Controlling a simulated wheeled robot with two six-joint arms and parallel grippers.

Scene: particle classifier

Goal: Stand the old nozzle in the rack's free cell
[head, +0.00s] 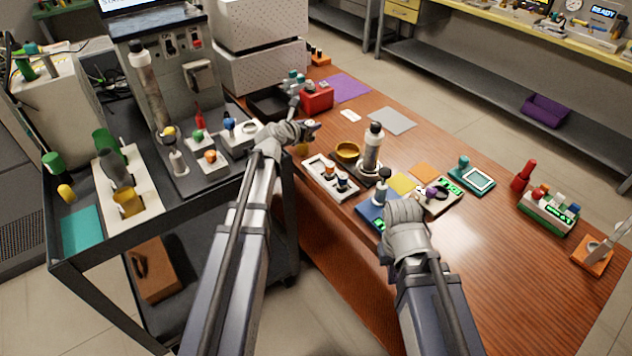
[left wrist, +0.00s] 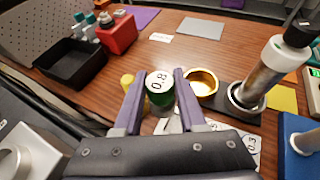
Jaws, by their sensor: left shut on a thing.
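My left gripper (head: 312,126) is shut on a nozzle (left wrist: 160,88) with a dark green band and a pale top marked 0.8. The left wrist view shows the nozzle between the two fingertips (left wrist: 159,92). The white rack (head: 322,183) lies on the wooden table, below and to the right of this gripper in the head view. An orange-topped nozzle (head: 328,168) and a blue-topped nozzle (head: 342,181) stand in it. In the left wrist view the gripper hides most of the rack (left wrist: 252,143). My right gripper (head: 402,208) is over the blue mat; its fingers are hidden.
A gold bowl (head: 347,150) and a tall metal cylinder (head: 371,152) on a dark base stand just behind the rack. A yellow object (left wrist: 127,84) is left of the held nozzle. A red box (head: 317,98) and black tray (head: 268,103) stand farther back.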

